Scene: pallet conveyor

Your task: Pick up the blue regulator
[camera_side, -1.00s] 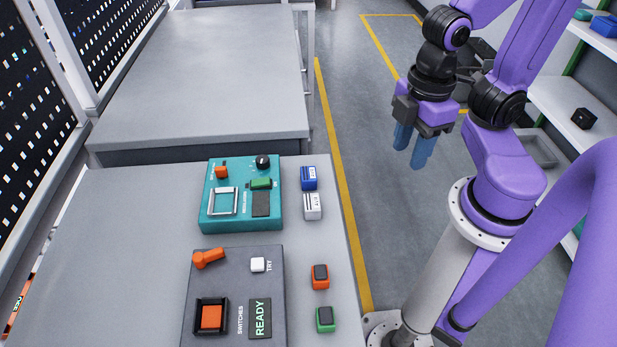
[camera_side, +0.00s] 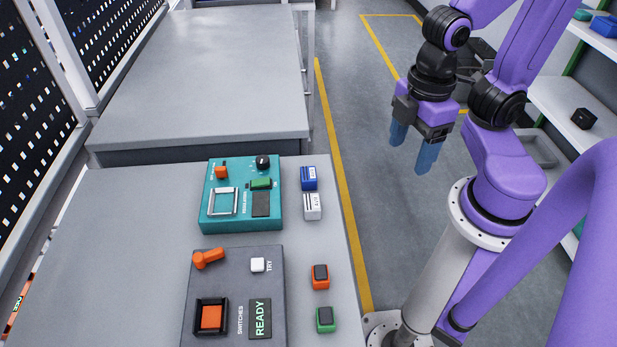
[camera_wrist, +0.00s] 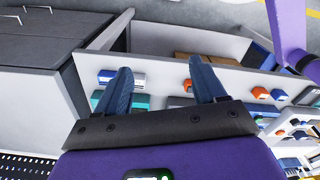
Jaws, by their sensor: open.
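The blue regulator (camera_side: 309,178) is a small blue block with a white label. It lies on the grey bench, just right of the teal panel, in the side view. A white block (camera_side: 312,206) of similar size sits close in front of it. My gripper (camera_side: 411,152) is open and empty, with blue fingers pointing down. It hangs over the floor to the right of the bench, well apart from the regulator.
The teal panel (camera_side: 211,212) and a dark switch panel (camera_side: 232,284) with a READY display stand on the bench. An orange block (camera_side: 320,277) and a green block (camera_side: 325,319) lie near its right edge. The bench's left side is clear. Shelves (camera_side: 568,103) stand at right.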

